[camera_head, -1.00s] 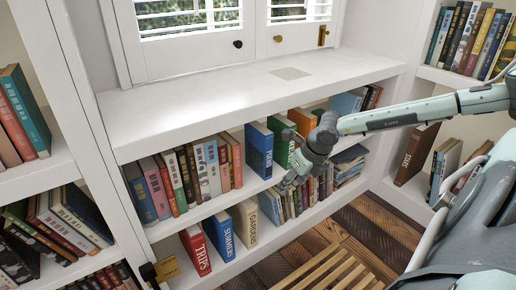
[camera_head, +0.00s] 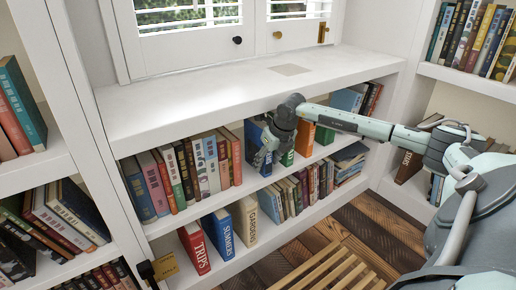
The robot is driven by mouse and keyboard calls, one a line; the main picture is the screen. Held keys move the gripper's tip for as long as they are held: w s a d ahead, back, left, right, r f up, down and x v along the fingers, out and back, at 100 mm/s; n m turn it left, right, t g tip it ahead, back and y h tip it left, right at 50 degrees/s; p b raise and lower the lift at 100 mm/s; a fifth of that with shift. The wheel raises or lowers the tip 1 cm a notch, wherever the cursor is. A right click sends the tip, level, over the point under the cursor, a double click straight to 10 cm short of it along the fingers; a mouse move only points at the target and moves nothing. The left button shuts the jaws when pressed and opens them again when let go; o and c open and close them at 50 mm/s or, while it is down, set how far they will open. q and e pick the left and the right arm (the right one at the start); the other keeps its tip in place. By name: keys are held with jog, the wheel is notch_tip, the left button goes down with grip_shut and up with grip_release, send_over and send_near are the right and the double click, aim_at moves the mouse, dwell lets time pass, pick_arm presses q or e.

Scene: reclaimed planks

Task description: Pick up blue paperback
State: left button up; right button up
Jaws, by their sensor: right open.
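A thick blue book (camera_head: 250,137) stands upright on the upper shelf of the low white bookcase, below the window. My right gripper (camera_head: 264,161) is in front of its right part and hides much of its spine. The gripper is open and points down toward the book; I cannot tell whether it touches it. Another blue book, marked SUMMERS (camera_head: 219,236), stands on the lower shelf, and a blue book (camera_head: 138,190) stands at the left end of the upper shelf. My left gripper is not in view.
A green book (camera_head: 287,158) and an orange book (camera_head: 305,138) stand to the right of the thick blue book. A red TRIPS book (camera_head: 194,248) stands below. A slatted wooden piece (camera_head: 325,272) is on the plank floor.

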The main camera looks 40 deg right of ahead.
jog(key=shift+f, duration=0.1)
grip_shut()
dwell(0.3)
jog(key=shift+w+r, duration=0.1)
jog(key=shift+r, duration=0.1)
